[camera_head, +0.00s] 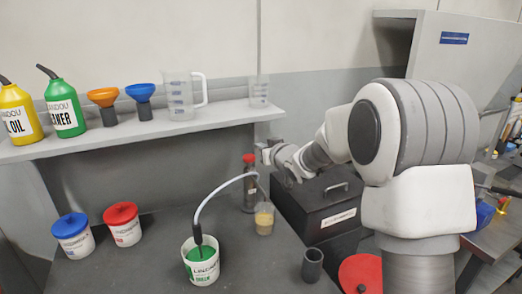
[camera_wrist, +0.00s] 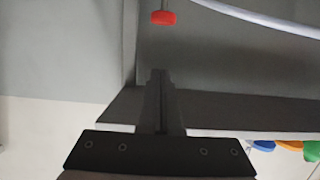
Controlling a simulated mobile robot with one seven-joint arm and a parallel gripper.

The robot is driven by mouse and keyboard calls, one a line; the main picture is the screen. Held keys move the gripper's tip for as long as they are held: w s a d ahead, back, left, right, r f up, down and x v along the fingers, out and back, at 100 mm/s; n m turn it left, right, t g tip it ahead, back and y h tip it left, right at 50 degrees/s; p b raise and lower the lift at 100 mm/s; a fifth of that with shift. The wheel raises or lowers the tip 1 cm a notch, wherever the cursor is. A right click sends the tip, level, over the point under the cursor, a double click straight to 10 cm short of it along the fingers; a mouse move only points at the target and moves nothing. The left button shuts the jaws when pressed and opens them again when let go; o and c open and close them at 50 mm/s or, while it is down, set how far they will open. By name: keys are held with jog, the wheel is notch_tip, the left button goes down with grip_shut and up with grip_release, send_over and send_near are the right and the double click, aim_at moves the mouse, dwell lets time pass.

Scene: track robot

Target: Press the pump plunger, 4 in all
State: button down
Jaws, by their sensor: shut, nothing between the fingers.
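The pump (camera_head: 249,195) is a dark upright cylinder on the workbench, topped by a red plunger knob (camera_head: 249,158). The red knob also shows at the top of the wrist view (camera_wrist: 163,17), past my fingertips and apart from them. My gripper (camera_head: 266,155) is shut and empty, close to the right of the knob in the head view. Its closed fingers point up the middle of the wrist view (camera_wrist: 160,76). A pale hose (camera_head: 215,190) arches from the pump to a white bucket with green contents (camera_head: 201,262). A clear cup (camera_head: 264,219) with amber liquid stands beside the pump.
A black box (camera_head: 322,208) with a handle stands right of the pump, below my arm. A dark open cylinder (camera_head: 312,265) and a red disc (camera_head: 360,274) lie nearer. A shelf (camera_head: 150,131) with bottles, funnels and measuring jugs runs behind. Blue-lidded (camera_head: 73,237) and red-lidded (camera_head: 122,225) tubs stand left.

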send_over(251, 162)
jog(key=f, duration=0.2)
jog(key=shift+s+d+f, duration=0.1)
jog(key=shift+s+f, duration=0.05)
jog(key=shift+f, duration=0.85)
jog(key=shift+s+d+f, duration=0.1)
jog(key=shift+s+f, duration=0.05)
jog(key=shift+f, duration=0.8)
notch_tip(251, 162, down, 3)
jog(key=b, duration=0.2)
jog(key=shift+f+b, duration=0.15)
jog(key=shift+b, duration=0.15)
